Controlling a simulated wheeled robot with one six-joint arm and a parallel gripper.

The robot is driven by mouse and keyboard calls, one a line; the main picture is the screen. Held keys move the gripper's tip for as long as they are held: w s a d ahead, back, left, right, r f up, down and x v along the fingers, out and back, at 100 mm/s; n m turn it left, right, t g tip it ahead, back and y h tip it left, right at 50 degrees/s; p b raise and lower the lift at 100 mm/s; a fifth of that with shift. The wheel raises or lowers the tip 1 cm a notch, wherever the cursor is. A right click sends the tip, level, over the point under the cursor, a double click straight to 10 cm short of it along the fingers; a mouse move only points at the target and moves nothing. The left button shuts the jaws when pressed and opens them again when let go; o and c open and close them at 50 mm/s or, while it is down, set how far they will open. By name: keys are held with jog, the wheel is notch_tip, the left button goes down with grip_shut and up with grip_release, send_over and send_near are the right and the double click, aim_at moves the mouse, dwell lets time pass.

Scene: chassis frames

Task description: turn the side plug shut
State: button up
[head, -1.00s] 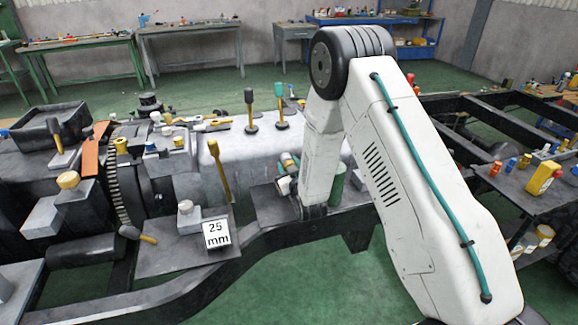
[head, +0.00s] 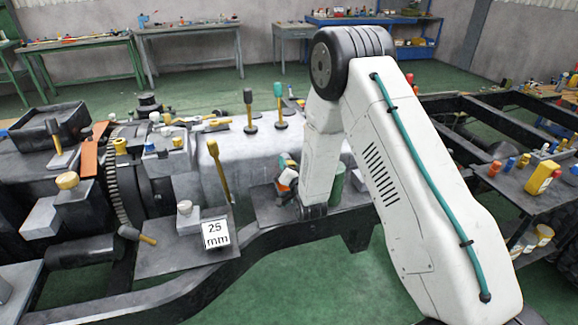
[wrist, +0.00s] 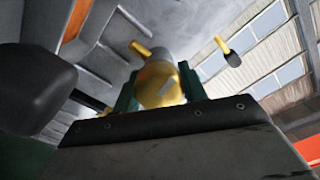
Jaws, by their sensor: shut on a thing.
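The plug's lower part is hidden behind the dark edge of my gripper's body. The plug and fingertips cannot be made out there.
A dark rounded part (wrist: 35,88) is close at the left in the wrist view. In the head view, a yellow lever (head: 219,172) and a "25 mm" sign (head: 215,234) stand left of my wrist. Open green floor (head: 300,275) lies in front of the chassis rail.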

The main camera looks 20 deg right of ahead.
jog(key=shift+f+m, duration=0.1)
jog(key=shift+m, duration=0.9)
jog(key=o, duration=1)
jog(key=shift+s, duration=0.15)
jog(key=s, duration=0.7)
jog(key=shift+s, duration=0.3)
jog(key=shift+d, duration=0.1)
